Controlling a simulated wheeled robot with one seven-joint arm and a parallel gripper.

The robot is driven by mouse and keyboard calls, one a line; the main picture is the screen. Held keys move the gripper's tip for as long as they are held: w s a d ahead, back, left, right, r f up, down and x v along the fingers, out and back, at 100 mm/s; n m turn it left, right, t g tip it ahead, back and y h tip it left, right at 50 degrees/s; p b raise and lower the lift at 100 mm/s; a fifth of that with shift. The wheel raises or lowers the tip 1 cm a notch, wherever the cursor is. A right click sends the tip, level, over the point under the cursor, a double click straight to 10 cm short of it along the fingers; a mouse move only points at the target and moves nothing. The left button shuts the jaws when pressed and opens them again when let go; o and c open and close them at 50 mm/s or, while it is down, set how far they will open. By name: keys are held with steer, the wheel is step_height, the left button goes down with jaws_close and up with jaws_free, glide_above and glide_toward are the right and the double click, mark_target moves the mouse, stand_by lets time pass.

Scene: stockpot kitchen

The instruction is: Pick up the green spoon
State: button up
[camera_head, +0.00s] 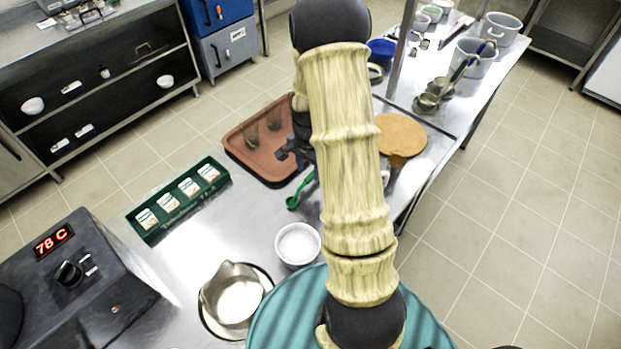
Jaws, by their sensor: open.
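The green spoon (293,201) lies on the metal counter (240,229) in the middle of the view, its bowl end toward the lower left and its handle running up and right toward my arm. My gripper (287,156) shows only in part, dark, just above the spoon in the picture and left of my pale arm link. Its jaws are open and I see nothing held in them. The far end of the spoon's handle is close to my arm, and I cannot tell whether part of it is hidden.
A brown tray (240,158) with glasses lies behind the spoon. A white bowl (298,244) and a metal pot (232,296) stand in front. A green box (178,214) is left, a round brown board (401,136) right. Bare counter lies left of the spoon.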

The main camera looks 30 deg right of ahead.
mark_target(310, 176)
steer(key=f, duration=0.2)
steer(key=f+p, duration=0.1)
steer(key=f, duration=0.1)
steer(key=shift+d+f, duration=0.2)
steer(key=shift+f, duration=0.2)
steer(key=shift+s, duration=0.1)
jaws_close()
